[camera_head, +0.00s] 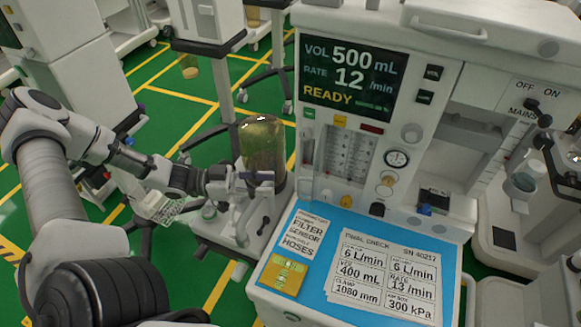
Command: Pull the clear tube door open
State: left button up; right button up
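A clear, greenish-brown tube (262,140) with a rounded top stands upright on a grey mount at the left side of the anaesthesia machine. A short dark purple bar (258,176) crosses its lower front. My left gripper (236,183) reaches in from the left, with its fingertips at or very near the left end of this bar. The fingers are small and overlap the tube, so I cannot tell whether they hold the bar. I see no clear gap around the tube that shows a door standing open. My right gripper is not in view.
The machine has a lit screen (350,80) and a flowmeter panel (347,150) to the right of the tube. Its blue worktop (315,265) carries printed cards and a yellow block (285,272). Other carts stand behind on the green floor (175,105).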

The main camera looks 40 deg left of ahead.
pick_arm(q)
jog(key=b+x, duration=0.3)
jog(key=x, duration=0.3)
jog(key=shift+s+d+b, duration=0.2)
jog(key=shift+d+b, duration=0.2)
jog(key=shift+s+d+r, duration=0.1)
jog(key=shift+s+r, duration=0.1)
jog(key=shift+r, duration=0.1)
jog(key=shift+c, duration=1)
grip_shut()
jog(key=shift+w+f, duration=0.1)
jog(key=shift+f, duration=0.05)
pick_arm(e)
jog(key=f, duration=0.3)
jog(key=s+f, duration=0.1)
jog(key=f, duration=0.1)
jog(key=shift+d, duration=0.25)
